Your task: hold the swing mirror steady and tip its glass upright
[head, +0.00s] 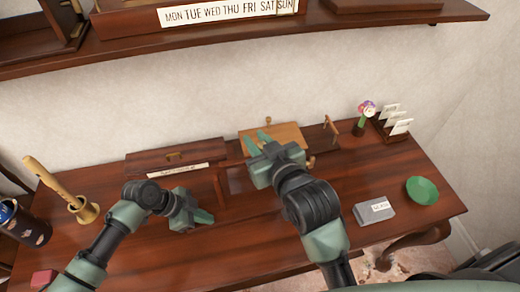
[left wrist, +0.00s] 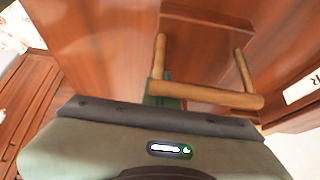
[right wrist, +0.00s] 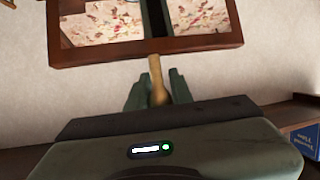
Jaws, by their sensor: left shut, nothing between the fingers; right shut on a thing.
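The swing mirror (head: 288,136) stands at the back middle of the table in the head view, its panel tilted. In the right wrist view its dark wood frame (right wrist: 95,55) holds a glass that reflects a patterned floor. My right gripper (head: 254,140) is shut on a light wooden knob (right wrist: 155,72) at the frame's lower edge. My left gripper (head: 206,218) is shut and empty over the table, front left of the mirror. In the left wrist view a light wooden bar on two posts (left wrist: 205,95) lies close ahead; I cannot tell what it belongs to.
A wooden box (head: 150,162) stands left of the mirror. A pestle and mortar (head: 84,211) are at far left. A grey labelled block (head: 374,212), green bowl (head: 422,190), flower (head: 366,108) and card holder (head: 392,124) are right. A shelf (head: 110,52) hangs above.

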